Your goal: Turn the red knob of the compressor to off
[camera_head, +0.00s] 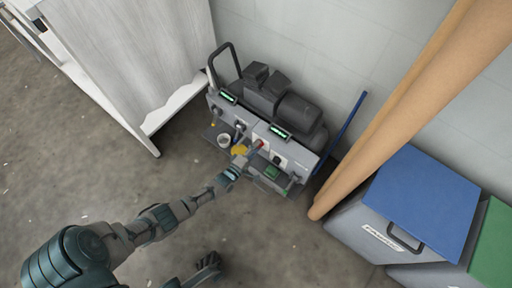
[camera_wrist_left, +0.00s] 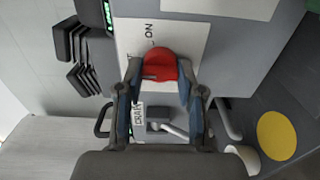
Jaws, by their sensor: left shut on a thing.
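The compressor (camera_head: 290,105) is a grey unit with black motor parts on top and a front panel, standing by the wall in the head view. Its red knob (camera_head: 259,144) is on the panel, partly hidden by my gripper. In the left wrist view the red knob (camera_wrist_left: 160,62) sits on a white plate (camera_wrist_left: 195,38) marked "ON"; the rest of the lettering is covered. My left gripper (camera_head: 245,156) has reached the panel. In the wrist view the fingers of the gripper (camera_wrist_left: 159,78) are closed on both sides of the knob.
Green-lit displays (camera_head: 279,132) and other controls are near the knob. A yellow disc (camera_wrist_left: 277,135) and a white cup (camera_head: 224,140) are beside the panel. A pale cabinet (camera_head: 135,55) stands left; brown rolls (camera_head: 410,105) and a blue-lidded bin (camera_head: 425,200) stand right. The floor in front is open.

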